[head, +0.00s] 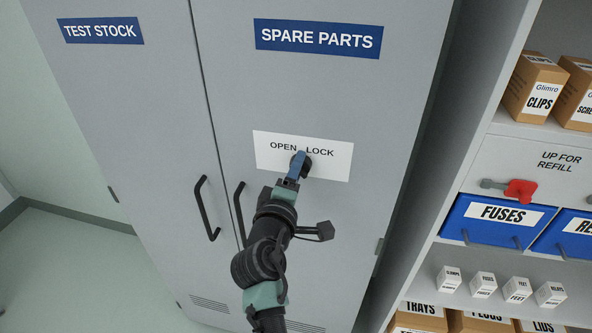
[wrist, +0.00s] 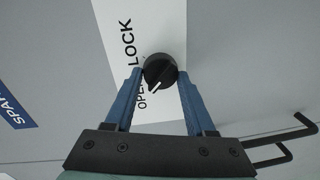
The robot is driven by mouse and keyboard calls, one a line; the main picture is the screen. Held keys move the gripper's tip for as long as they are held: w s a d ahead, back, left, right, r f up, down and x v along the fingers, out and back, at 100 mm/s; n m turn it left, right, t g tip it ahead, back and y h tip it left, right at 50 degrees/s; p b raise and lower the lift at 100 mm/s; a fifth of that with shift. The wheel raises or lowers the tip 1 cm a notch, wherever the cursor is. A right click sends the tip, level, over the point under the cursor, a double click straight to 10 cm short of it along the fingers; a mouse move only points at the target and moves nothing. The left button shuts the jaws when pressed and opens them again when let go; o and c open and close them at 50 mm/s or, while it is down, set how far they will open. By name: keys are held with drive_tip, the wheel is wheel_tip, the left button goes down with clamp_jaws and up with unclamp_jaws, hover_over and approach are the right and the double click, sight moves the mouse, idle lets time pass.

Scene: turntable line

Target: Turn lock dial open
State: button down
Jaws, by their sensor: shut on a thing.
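The lock dial (wrist: 160,68) is a round black knob on a white plate (wrist: 115,14) marked OPEN and LOCK. In the wrist view its white pointer mark slants down and left, to the side of the word OPEN. My gripper (wrist: 160,75) has its two blue fingers at either side of the dial, shut on it. In the head view my gripper (head: 300,164) reaches up to the dial (head: 307,162), which it partly hides. The plate (head: 337,163) is on the grey SPARE PARTS cabinet door (head: 290,90).
Two black door handles (head: 205,208) (head: 238,213) stick out left of my arm; handles also show at right in the wrist view (wrist: 285,138). A shelf with blue bins (head: 500,222), boxes and a red-handled part (head: 520,190) stands at right. Floor is clear at left.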

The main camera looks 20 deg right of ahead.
drive_tip(key=shift+c, duration=1.2)
unclamp_jaws()
drive_tip(key=b+v, duration=0.3)
drive_tip(key=v, duration=1)
